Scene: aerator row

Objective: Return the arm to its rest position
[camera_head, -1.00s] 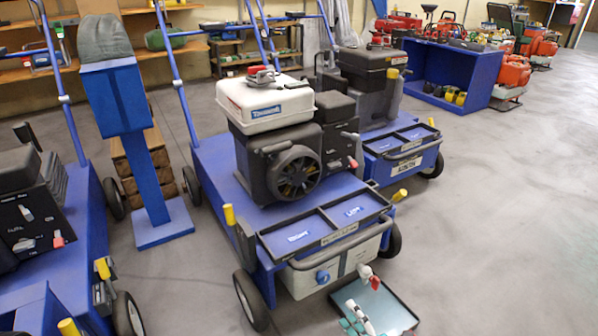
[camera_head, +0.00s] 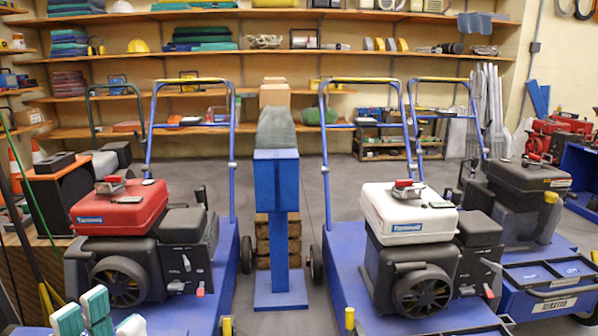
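My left gripper (camera_head: 100,312) is at the bottom left edge in the head view. Its teal and white fingers stand apart with nothing seen between them, so it looks open. Its lower part is cut off by the frame. It shows in front of the blue cart that bears the red-topped engine (camera_head: 120,207); I cannot tell how far it is from the cart. My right gripper is not in view.
A white-topped engine (camera_head: 408,213) sits on another blue cart (camera_head: 345,262). A blue post (camera_head: 277,215) stands between the carts. Shelves (camera_head: 200,88) line the back wall. Bare grey floor (camera_head: 308,182) shows between the carts and shelves.

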